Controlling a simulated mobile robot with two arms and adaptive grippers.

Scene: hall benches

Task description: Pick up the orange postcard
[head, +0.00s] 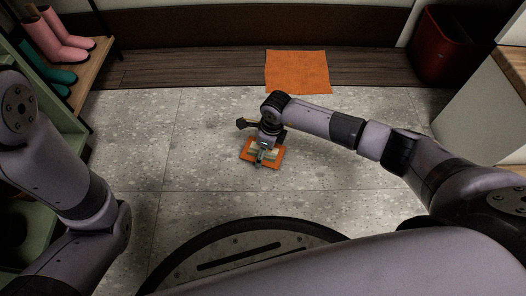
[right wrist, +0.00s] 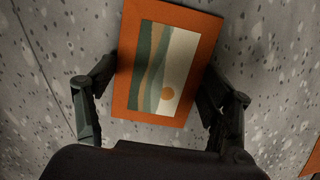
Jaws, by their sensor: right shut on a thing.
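The orange postcard (right wrist: 127,75) has an orange border around a picture of green, tan and cream waves with an orange sun. In the right wrist view it lies between the two fingers of my right gripper (right wrist: 158,88), which is shut on it by its side edges. In the head view my right gripper (head: 262,151) points down over the postcard (head: 247,158) and hides part of it. I cannot tell whether the postcard touches the floor. My left arm shows at the left of the head view, but its gripper is out of view.
The grey tiled floor (head: 150,150) is clear around the postcard. An orange mat (head: 297,71) lies behind it near the wall. A rack with pink boots (head: 62,42) and teal boots (head: 50,75) stands at the left, a red bin (head: 440,45) at the back right.

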